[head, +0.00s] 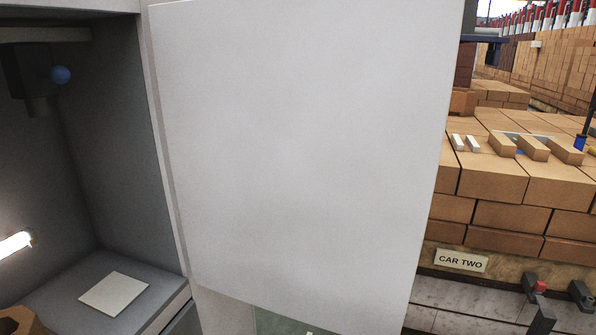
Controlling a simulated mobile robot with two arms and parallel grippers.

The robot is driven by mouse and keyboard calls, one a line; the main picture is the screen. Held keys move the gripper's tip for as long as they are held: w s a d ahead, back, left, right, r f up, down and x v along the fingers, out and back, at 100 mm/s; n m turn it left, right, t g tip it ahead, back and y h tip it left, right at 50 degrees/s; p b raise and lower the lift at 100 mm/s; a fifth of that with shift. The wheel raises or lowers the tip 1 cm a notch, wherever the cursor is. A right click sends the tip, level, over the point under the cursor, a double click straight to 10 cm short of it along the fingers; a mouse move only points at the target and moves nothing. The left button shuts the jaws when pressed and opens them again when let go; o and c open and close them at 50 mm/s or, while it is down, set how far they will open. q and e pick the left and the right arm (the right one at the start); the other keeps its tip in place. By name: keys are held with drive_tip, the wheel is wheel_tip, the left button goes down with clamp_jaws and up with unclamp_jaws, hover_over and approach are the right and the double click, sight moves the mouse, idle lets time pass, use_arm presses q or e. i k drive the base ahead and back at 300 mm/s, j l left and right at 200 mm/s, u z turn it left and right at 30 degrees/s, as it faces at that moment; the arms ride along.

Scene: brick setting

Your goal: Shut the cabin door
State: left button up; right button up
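The cabin door (310,150) is a plain, light grey-white panel filling the middle of the head view. It stands open, with its left edge along the pale frame (168,140) of the cabin. Its right edge is free and in front of the brick stacks. The cabin's dark grey interior (100,130) lies uncovered at the left. No handle shows on the side of the door that I see. I make out neither of my grippers in this view.
Inside the cabin are a glowing tube lamp (15,244), a blue knob (61,75) and a white square plate (114,293) on a ledge. At right, stacked bricks (500,180) stand above a "CAR TWO" sign (461,261). Dark fittings (535,284) sit low at right.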

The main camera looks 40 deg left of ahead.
sight(304, 139)
drive_tip(key=i+l+u, duration=0.15)
drive_tip(key=i+u, duration=0.3)
drive_tip(key=i+l+u, duration=0.25)
drive_tip(key=u, duration=0.25)
drive_tip(key=i+l+u, duration=0.6)
drive_tip(key=u, duration=0.3)
drive_tip(key=i+l+u, duration=0.1)
drive_tip(key=l+u, duration=0.25)
drive_tip(key=u, duration=0.15)
drive_tip(key=i+l+u, duration=0.1)
drive_tip(key=l+u, duration=0.2)
drive_tip(key=u, duration=0.15)
drive_tip(key=l+u, duration=0.3)
drive_tip(key=u, duration=0.15)
drive_tip(key=l+u, duration=0.3)
drive_tip(key=u, duration=0.2)
drive_tip(key=k+l+u, duration=0.1)
drive_tip(key=l+u, duration=0.3)
drive_tip(key=l, duration=0.2)
